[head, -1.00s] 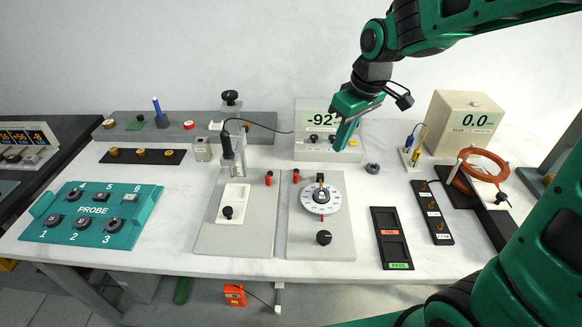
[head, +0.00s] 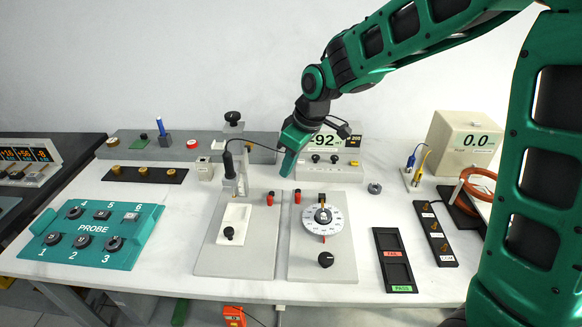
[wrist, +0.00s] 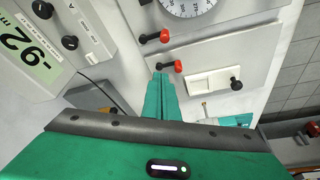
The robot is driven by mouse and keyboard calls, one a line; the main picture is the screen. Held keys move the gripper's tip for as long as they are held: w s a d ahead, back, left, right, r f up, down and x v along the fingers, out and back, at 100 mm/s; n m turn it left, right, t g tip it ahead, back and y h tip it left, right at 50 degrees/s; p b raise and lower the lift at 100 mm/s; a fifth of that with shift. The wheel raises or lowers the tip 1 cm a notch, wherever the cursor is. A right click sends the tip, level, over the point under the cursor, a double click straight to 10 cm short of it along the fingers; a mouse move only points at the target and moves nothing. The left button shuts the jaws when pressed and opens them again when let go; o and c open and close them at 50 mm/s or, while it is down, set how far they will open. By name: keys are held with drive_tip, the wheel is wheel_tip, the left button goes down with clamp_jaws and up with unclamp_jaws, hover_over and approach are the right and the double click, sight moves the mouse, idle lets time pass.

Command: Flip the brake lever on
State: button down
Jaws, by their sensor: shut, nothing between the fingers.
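Two small red-capped black levers or knobs stand near the back of the two grey plates. One (head: 270,198) is at the right edge of the left plate. The other (head: 297,196) is at the left edge of the dial plate. I cannot tell from the pictures which is the brake lever. Both show in the wrist view, the dial-plate one (wrist: 164,36) and the left-plate one (wrist: 178,67). My gripper (head: 288,172) is shut and empty, pointing down behind and above them. In the wrist view its fingertips (wrist: 161,78) appear close to the left-plate red cap, apparently without touching.
A dial (head: 324,217) and black knob (head: 326,259) sit on the right plate. A probe stand (head: 231,165) rises left of my gripper. The -92 display (head: 324,141) is just behind it.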

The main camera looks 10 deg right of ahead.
sight(298, 194)
drive_tip(key=x, duration=0.7)
drive_tip(key=shift+f, duration=0.15)
drive_tip(key=shift+s+d, duration=0.65)
drive_tip(key=shift+d, duration=0.15)
drive_tip(key=shift+s+d, duration=0.55)
drive_tip(key=shift+d, duration=0.2)
